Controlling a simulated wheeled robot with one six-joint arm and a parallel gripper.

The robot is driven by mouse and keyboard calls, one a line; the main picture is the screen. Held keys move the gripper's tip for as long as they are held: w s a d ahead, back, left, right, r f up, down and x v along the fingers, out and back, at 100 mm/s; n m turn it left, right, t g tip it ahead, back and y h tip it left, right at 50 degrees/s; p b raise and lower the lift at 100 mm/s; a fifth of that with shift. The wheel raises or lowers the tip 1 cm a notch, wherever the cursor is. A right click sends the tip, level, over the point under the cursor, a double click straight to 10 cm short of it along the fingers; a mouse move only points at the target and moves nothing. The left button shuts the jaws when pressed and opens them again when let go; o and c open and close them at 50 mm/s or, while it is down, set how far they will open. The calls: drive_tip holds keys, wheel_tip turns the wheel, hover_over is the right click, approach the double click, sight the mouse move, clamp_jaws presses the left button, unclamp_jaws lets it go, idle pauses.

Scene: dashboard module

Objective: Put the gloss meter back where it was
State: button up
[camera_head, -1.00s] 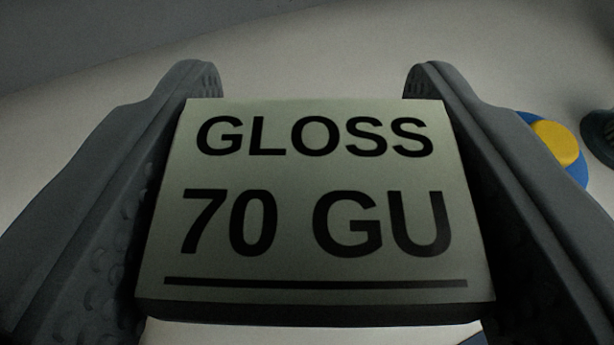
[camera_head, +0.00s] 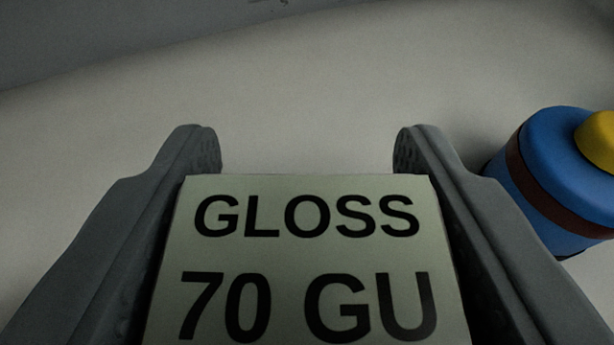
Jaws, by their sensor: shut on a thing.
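The gloss meter (camera_head: 306,255) fills the lower middle of the view, its pale face reading "GLOSS" and "70 GU". Its lower part is cut off by the picture's bottom edge. My gripper (camera_head: 306,155) is shut on it, with one grey finger along its left side and one along its right side. The fingertips reach past the meter's far edge. I cannot tell whether the meter touches the surface beneath.
A blue round container (camera_head: 560,185) with a dark brown band and a yellow top (camera_head: 600,140) stands just right of my right finger. The pale surface (camera_head: 300,90) ahead and to the left is clear. A grey area (camera_head: 120,35) lies at the upper left.

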drive_tip(key=o, duration=1.1)
drive_tip(key=shift+o, duration=0.2)
drive_tip(key=shift+r, duration=0.3)
drive_tip(key=v, duration=1.2)
drive_tip(key=shift+r, duration=0.35)
